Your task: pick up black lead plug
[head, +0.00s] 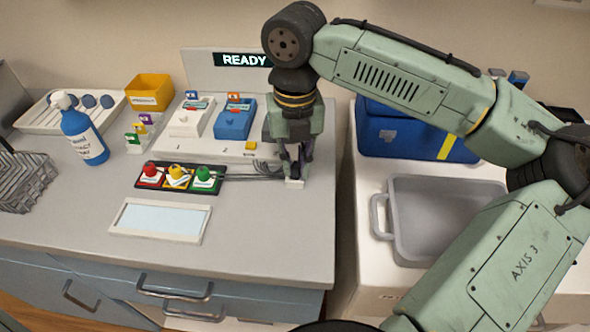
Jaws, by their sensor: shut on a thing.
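My gripper (293,168) points down near the right edge of the grey counter, just above and touching or nearly touching a small white block (294,184). It is shut on the black lead plug, which is mostly hidden between the fingers; only dark shapes show there. Several thin grey leads (245,171) run across the counter from the button panel towards the gripper. The black panel (215,190) carries a red (150,171), a yellow (177,172) and a green button (203,174).
Behind stand a white device (190,118), a blue device (234,121) and a READY display (244,60). A blue spray bottle (83,136), yellow bin (149,93) and wire rack (28,181) are left. A grey tray (440,200) and blue case (410,135) are right.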

